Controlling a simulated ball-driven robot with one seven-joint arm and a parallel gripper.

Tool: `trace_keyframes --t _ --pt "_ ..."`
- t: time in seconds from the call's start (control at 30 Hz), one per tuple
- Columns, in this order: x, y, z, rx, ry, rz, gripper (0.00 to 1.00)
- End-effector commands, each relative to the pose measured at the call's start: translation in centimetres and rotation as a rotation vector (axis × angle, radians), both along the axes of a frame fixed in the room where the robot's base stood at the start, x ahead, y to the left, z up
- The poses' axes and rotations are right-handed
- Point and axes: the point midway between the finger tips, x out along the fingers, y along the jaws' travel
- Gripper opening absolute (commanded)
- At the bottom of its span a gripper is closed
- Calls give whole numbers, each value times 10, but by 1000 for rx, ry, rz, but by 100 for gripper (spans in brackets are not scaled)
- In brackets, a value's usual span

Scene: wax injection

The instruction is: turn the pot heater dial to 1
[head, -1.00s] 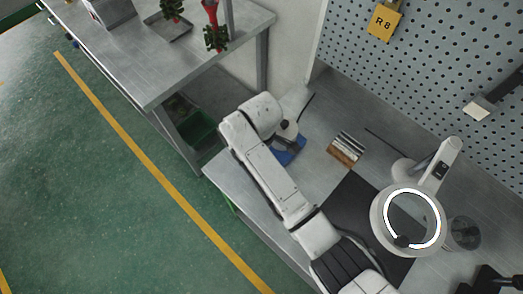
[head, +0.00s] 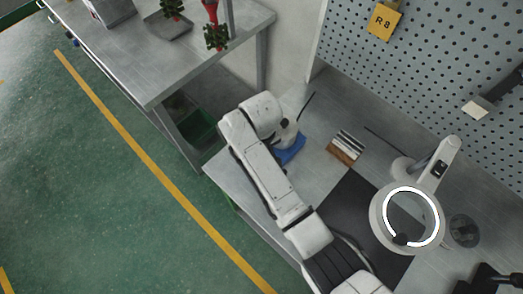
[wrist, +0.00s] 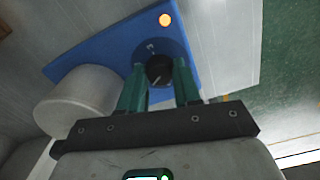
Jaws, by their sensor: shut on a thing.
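The pot heater is a blue box (wrist: 105,48) with a lit orange lamp (wrist: 165,20) in the wrist view. Its dark round dial (wrist: 158,70) carries a pale pointer line, and a small numeral shows beside it, too small to read surely. My gripper (wrist: 160,73) has its two green fingers on either side of the dial knob, shut on it. A pale round pot (wrist: 78,100) sits on the heater beside the left finger. In the head view the blue heater (head: 291,152) is partly hidden by my arm, and the dial does not show.
A striped block (head: 346,146) lies right of the heater on the grey bench. A ring-lit magnifier lamp (head: 408,217) stands over a dark mat (head: 350,205). A pegboard (head: 440,60) rises behind. Another table (head: 150,70) with small red and green pieces stands at upper left.

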Motion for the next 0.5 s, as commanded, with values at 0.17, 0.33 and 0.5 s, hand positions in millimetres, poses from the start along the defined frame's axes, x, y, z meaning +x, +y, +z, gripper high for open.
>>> trace_keyframes --t 0.17,0.33,0.5 --pt "1 1 1 2 -5 -28 2" --pt "1 1 1 2 -5 -34 2" --pt "1 1 1 3 -4 -34 2"
